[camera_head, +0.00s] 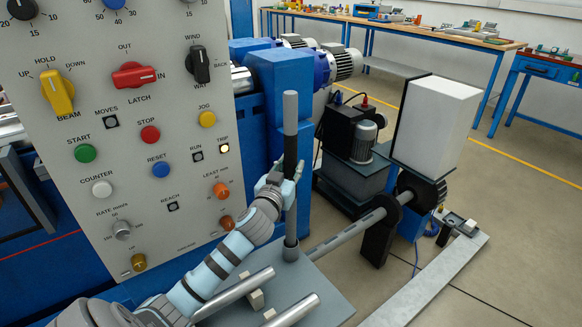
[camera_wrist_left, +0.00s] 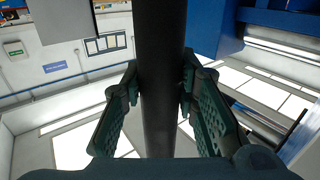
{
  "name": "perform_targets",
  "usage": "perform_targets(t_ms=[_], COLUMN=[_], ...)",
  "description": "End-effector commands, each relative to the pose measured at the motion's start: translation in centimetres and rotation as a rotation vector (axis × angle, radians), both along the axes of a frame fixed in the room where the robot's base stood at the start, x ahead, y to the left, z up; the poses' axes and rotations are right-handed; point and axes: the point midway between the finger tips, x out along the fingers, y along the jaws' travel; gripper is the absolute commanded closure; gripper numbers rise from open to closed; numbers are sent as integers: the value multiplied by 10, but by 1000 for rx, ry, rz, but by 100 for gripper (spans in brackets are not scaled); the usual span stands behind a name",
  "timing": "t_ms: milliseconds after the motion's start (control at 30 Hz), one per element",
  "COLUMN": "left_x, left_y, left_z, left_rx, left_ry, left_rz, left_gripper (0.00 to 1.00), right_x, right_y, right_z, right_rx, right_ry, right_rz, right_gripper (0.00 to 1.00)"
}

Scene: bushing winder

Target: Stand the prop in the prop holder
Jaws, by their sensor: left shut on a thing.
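The prop (camera_head: 290,155) is a tall, upright grey and black rod in the middle of the head view. My left gripper (camera_head: 278,184) is shut on it around mid-height. In the left wrist view the dark prop (camera_wrist_left: 161,75) runs between the two green pads of my left gripper (camera_wrist_left: 160,95). The prop's lower end meets a short dark round collar, the prop holder (camera_head: 290,251), on a grey plate. It looks lined up with the collar, but I cannot tell how deep it sits. My right gripper is not in view.
A control panel (camera_head: 130,130) with knobs and buttons stands close on the left. A grey shaft (camera_head: 345,232) runs right to a black support. Open floor (camera_head: 525,225) lies at the right.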

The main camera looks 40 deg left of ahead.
Motion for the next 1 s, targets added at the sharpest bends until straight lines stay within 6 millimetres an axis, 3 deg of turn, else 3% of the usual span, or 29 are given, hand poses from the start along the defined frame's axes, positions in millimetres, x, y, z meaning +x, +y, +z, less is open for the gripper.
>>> perform_targets(t_ms=[167, 200, 333, 733, 1000], left_x=[0, 0, 0, -9, -75], left_y=[0, 0, 0, -3, -27], left_z=[-2, -2, -1, -4, -4], left_rx=[1, 1, 1, 1, 2], left_ry=[-3, -3, -3, 3, 3], left_rz=[-1, -1, -1, 0, -3], left_gripper=[100, 71, 50, 49, 49], right_x=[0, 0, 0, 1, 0], right_y=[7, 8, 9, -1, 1], right_z=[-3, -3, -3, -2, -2], right_rx=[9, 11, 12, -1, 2], right_ry=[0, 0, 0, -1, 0], right_rz=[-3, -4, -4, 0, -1], right_gripper=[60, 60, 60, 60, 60])
